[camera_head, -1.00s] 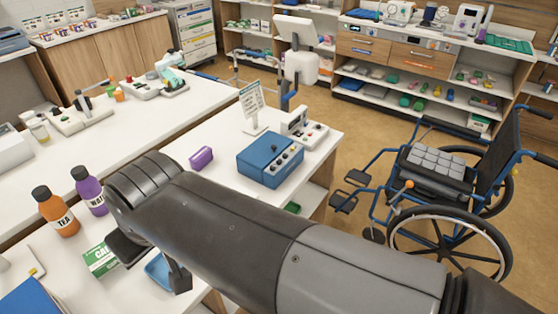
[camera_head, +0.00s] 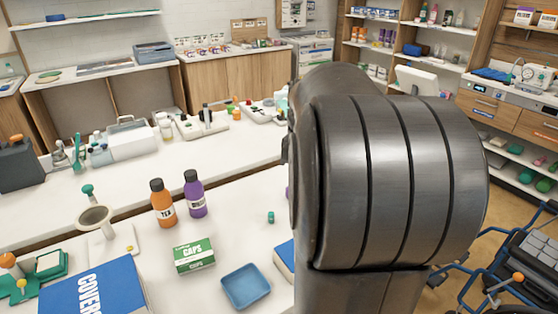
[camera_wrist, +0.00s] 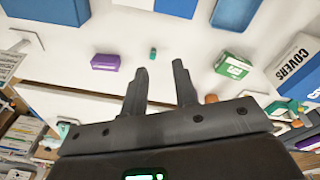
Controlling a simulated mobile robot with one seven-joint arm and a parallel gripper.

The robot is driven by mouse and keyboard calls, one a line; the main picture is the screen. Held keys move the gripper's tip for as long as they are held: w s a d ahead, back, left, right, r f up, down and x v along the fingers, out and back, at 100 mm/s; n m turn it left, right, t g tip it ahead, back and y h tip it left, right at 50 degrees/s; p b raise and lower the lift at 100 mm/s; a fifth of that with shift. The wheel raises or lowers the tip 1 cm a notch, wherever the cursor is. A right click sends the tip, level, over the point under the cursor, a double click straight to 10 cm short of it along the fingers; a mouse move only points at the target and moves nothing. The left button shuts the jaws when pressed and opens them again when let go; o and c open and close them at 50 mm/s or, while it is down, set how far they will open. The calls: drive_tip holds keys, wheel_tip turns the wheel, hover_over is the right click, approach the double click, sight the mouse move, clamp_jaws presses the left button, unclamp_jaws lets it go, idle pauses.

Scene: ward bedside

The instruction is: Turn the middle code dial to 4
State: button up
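The blue box with dials is not visible in the head view now, where my arm covers much of the right half. In the wrist view a blue block (camera_wrist: 45,10) is cut off at the top left and looks like that box. No dial faces or numbers show, so I cannot read the middle dial. My gripper (camera_wrist: 160,68) is open and empty in the wrist view, its two fingers apart over the white counter (camera_wrist: 75,30). It is not touching the blue block.
A purple block (camera_wrist: 105,62), a small green cylinder (camera_wrist: 152,53) and a green CAPS box (camera_head: 194,255) are on the counter. Nearby are a blue tray (camera_head: 246,285), orange bottle (camera_head: 162,205), purple bottle (camera_head: 195,196) and blue COVERS box (camera_head: 95,292). A wheelchair (camera_head: 505,282) stands at right.

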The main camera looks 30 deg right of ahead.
drive_tip(key=s+d+f+n+t+y, duration=0.1)
drive_tip(key=s+d+f, duration=0.2)
drive_tip(key=d, duration=0.7)
drive_tip(key=s+d+f+n+y, duration=0.15)
drive_tip(key=s+d+f, duration=0.25)
drive_tip(key=d, duration=0.7)
drive_tip(key=s+d+f+n+t+y, duration=0.1)
drive_tip(key=s+d+f, duration=0.2)
drive_tip(key=d, duration=0.7)
drive_tip(key=x, duration=1.1)
drive_tip(key=shift+s, duration=0.25)
clamp_jaws()
